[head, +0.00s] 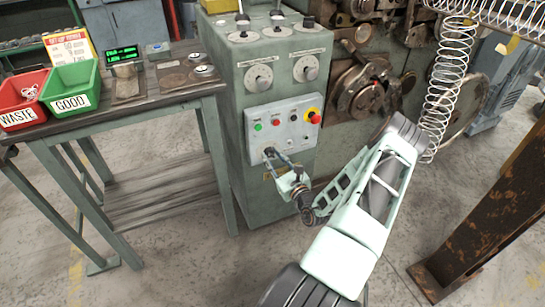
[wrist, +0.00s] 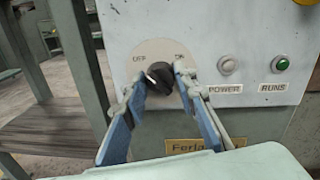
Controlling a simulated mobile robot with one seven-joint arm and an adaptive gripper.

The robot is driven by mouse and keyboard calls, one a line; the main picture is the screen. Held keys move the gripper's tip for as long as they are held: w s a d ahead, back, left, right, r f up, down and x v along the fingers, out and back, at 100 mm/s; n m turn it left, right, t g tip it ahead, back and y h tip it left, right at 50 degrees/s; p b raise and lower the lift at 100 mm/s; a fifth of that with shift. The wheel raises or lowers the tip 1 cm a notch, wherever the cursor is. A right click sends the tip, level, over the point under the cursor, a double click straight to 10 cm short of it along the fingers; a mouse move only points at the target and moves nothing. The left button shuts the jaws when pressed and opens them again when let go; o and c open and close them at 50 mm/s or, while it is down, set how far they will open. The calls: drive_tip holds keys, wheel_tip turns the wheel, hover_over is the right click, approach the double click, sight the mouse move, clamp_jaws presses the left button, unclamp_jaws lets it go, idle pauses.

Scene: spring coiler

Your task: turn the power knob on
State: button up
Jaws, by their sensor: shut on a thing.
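The black power knob (wrist: 159,77) sits on a round beige plate marked OFF on the left and ON on the right, low on the grey control panel (wrist: 215,30). Its white mark is at the left side of the knob, toward the OFF side. My gripper (wrist: 161,73) has its two blue-padded fingers on either side of the knob and is shut on it. In the head view my gripper (head: 272,155) reaches the lower left of the panel (head: 283,133) and mostly hides the knob.
A red emergency button (head: 314,117) is at the panel's right. A workbench (head: 120,95) with red and green bins stands left.

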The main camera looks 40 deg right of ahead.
drive_tip(key=m+p, duration=0.1)
drive_tip(key=m, duration=0.3)
drive_tip(key=shift+d+f+m, duration=0.1)
drive_tip(key=shift+m, duration=0.3)
drive_tip(key=m+p, duration=0.1)
drive_tip(key=m, duration=0.3)
drive_tip(key=shift+m, duration=0.4)
drive_tip(key=m, duration=0.4)
drive_tip(key=shift+f+m+h+p, duration=0.1)
drive_tip(key=shift+m+h+p, duration=0.2)
drive_tip(key=shift+m+p, duration=0.1)
drive_tip(key=shift+f+m+t, duration=0.1)
drive_tip(key=shift+m+t, duration=0.2)
drive_tip(key=shift+m, duration=1.8)
drive_tip(key=shift+h, duration=0.4)
drive_tip(key=o, duration=1.2)
drive_tip(key=shift+c, duration=0.2)
drive_tip(key=shift+s, duration=0.1)
drive_tip(key=r+v, duration=0.1)
drive_tip(key=v, duration=1)
drive_tip(key=shift+s+f, duration=0.4)
drive_tip(key=shift+s, duration=0.05)
